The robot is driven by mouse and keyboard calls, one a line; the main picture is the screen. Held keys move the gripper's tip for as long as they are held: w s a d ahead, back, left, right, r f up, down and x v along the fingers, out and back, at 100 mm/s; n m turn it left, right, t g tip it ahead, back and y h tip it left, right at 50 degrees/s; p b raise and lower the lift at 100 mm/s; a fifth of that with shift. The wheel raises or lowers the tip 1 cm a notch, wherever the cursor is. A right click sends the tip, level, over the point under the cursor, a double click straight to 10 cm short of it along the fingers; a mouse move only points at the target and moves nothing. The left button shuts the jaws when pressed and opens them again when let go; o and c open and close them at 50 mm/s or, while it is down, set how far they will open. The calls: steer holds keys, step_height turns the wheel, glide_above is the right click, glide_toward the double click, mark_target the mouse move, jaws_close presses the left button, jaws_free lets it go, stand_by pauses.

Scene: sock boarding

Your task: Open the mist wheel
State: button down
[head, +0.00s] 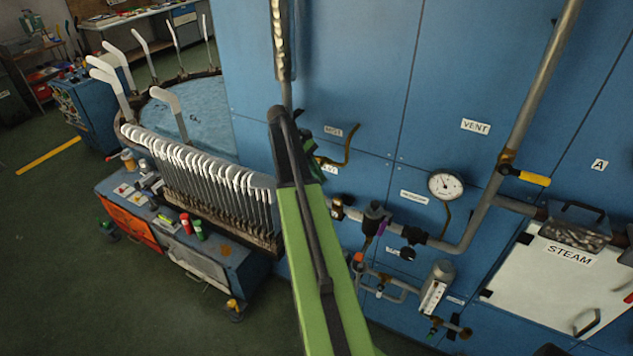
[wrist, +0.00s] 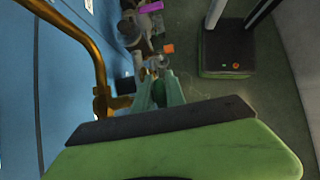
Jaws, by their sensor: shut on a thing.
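The same brass pipe (head: 346,150) shows in the head view, bending right of the gripper. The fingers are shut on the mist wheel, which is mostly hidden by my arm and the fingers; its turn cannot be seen.
A pressure gauge (head: 445,185), grey pipes and a yellow-handled valve (head: 525,176) are to the right, with a white STEAM door (head: 560,270) beyond. A rack of white-topped sock boards (head: 200,165) stands on a blue cart at left. Green floor (head: 60,250) is clear at far left.

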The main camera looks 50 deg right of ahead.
stand_by(0.3)
steer(key=c, duration=1.4)
jaws_free()
steer(key=shift+a, duration=0.1)
steer(key=p+v, duration=0.9)
steer(key=v, duration=0.3)
steer(key=shift+p, duration=0.35)
